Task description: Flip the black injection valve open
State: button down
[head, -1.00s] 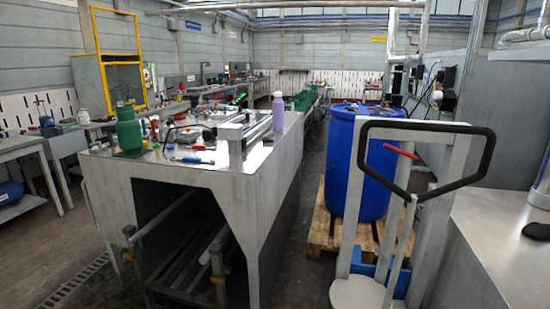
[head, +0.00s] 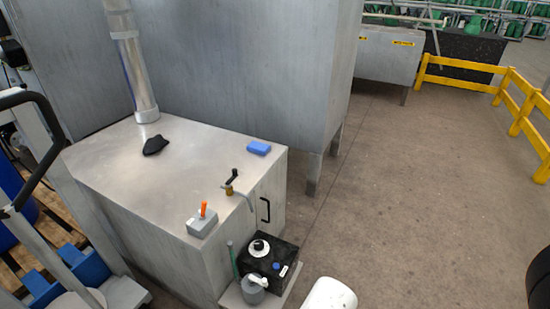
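A small valve with a black lever handle (head: 232,177) and a brass-coloured body stands on the right front edge of a grey metal cabinet (head: 120,150). I take it for the black injection valve. Its lever slants up to the right, and a thin grey pipe runs from it over the edge. I cannot tell from this distance whether it is open or shut. My gripper is not in view. A white rounded part at the bottom edge may be my arm.
On the cabinet lie a grey box with an orange lever (head: 202,220), a blue block (head: 258,148) and a black cloth-like item (head: 156,144). A black box (head: 268,258) stands on a low platform in front. A trolley (head: 50,250) is left. The floor (head: 400,200) at right is clear.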

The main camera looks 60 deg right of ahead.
aim_at(228, 183)
jog(key=z, duration=0.7)
